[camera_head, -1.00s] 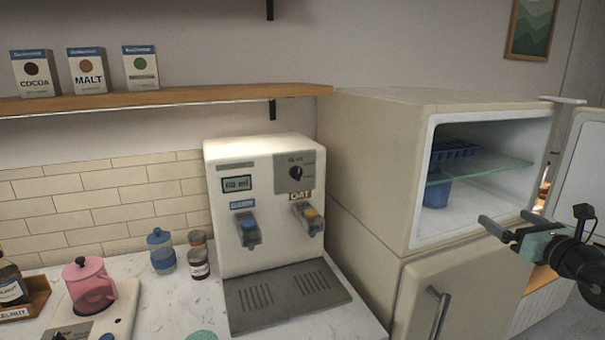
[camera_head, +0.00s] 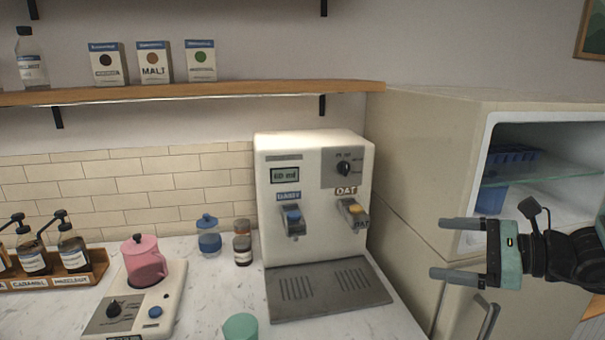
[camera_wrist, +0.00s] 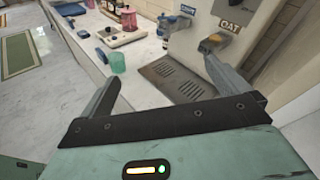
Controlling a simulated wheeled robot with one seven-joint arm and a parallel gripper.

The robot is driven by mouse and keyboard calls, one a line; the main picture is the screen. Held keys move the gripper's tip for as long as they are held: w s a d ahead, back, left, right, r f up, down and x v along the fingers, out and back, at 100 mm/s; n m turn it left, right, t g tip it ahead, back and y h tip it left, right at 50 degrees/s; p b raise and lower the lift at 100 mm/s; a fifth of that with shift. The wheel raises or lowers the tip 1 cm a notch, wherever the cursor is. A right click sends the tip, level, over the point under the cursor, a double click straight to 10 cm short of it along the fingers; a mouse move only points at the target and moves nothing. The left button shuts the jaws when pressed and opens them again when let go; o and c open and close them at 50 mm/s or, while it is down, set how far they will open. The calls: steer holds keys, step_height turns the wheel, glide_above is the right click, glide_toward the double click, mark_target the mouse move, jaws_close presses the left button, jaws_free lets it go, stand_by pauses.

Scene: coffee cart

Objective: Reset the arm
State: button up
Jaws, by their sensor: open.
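My gripper (camera_head: 457,249) is at the right of the head view, in front of the fridge, pointing left toward the drink dispenser. Its two fingers are apart and nothing is between them. In the wrist view my gripper (camera_wrist: 165,85) also shows spread, empty fingers, with the counter and dispenser beyond them. My gripper is apart from the dispenser (camera_head: 312,200) and from the counter.
The fridge compartment (camera_head: 510,215) is open behind my gripper, with blue containers inside. A teal cup (camera_head: 240,328) stands at the counter's front, and a pink pitcher (camera_head: 146,266) stands on a white appliance. A bottle rack (camera_head: 50,283) is at left.

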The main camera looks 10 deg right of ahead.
steer(key=s+a+f+n+g+h+b, duration=0.1)
steer(key=s+a+f+n+g+h, duration=0.1)
steer(key=s+a+n, duration=0.4)
steer(key=s+a+f+n+g+h+b, duration=0.1)
steer(key=s+a+n+g+h, duration=0.3)
steer(key=n, duration=1)
steer(key=s+a+f+n+g+h+b, duration=0.1)
steer(key=s+a+f+n+g+h, duration=0.2)
steer(key=s+a+n+h, duration=0.2)
steer(key=s+a+n, duration=0.3)
steer(key=s+n, duration=0.2)
steer(key=shift+s+f+g, duration=0.25)
steer(key=shift+f+g, duration=0.15)
